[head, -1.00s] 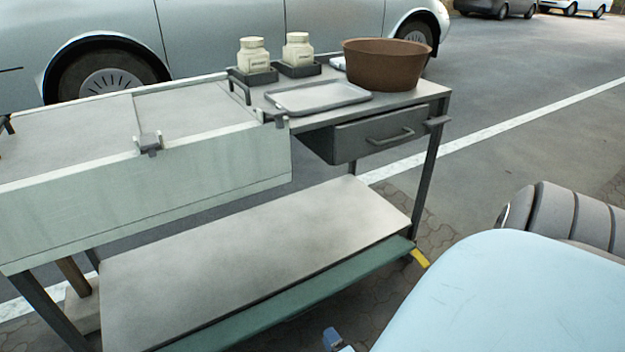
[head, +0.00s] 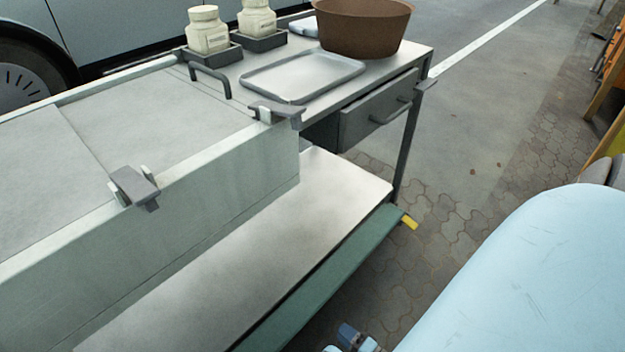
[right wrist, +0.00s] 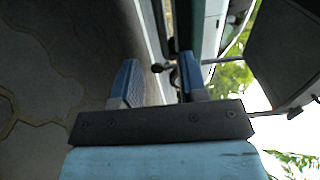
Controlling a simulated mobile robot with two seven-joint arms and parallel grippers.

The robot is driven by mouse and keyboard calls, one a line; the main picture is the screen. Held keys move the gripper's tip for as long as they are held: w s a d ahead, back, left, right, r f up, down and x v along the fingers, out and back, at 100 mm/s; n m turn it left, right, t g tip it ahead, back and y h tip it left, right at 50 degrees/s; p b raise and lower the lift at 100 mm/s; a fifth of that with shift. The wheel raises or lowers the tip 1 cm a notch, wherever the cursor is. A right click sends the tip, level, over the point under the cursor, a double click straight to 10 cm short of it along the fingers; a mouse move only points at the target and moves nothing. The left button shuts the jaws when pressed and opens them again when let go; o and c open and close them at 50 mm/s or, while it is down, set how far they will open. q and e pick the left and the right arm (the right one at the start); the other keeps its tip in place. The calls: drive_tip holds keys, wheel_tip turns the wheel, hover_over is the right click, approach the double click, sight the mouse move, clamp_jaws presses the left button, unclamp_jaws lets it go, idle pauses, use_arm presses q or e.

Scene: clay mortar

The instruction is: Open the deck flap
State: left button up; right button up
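A pale green workbench box (head: 215,215) has flat grey lid panels on top, with a dark latch (head: 135,186) on the front edge and another latch (head: 276,112) at its right end. A long green panel (head: 325,275) with a yellow tab (head: 409,221) runs along the front of the lower shelf (head: 240,245). I cannot tell for sure which panel is the deck flap. My right gripper (head: 352,337) shows at the bottom edge of the head view, apart from the bench. In the right wrist view its blue fingers (right wrist: 158,82) are spread with nothing clearly between them. My left gripper is out of view.
On the bench top stand two white jars in black holders (head: 209,30), a grey tray (head: 302,74) and a brown bowl (head: 362,28). A drawer with a handle (head: 378,108) sits below the top. A car stands behind. The paving (head: 440,190) right of the bench is clear.

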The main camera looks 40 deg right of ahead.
sight(314, 308)
drive_tip(key=w+b, duration=0.1)
drive_tip(key=w, duration=0.7)
drive_tip(key=w+a+b, duration=0.1)
drive_tip(key=w, duration=0.3)
drive_tip(key=shift+w+b, duration=0.25)
drive_tip(key=shift+b, duration=0.1)
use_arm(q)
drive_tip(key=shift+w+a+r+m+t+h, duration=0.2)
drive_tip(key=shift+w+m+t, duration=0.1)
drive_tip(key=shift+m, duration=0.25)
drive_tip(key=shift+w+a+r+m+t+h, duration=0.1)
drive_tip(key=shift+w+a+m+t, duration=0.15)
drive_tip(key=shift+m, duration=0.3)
use_arm(e)
drive_tip(key=shift+w+a+r, duration=0.1)
drive_tip(key=shift+w, duration=0.55)
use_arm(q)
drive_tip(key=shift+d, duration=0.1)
use_arm(e)
clamp_jaws()
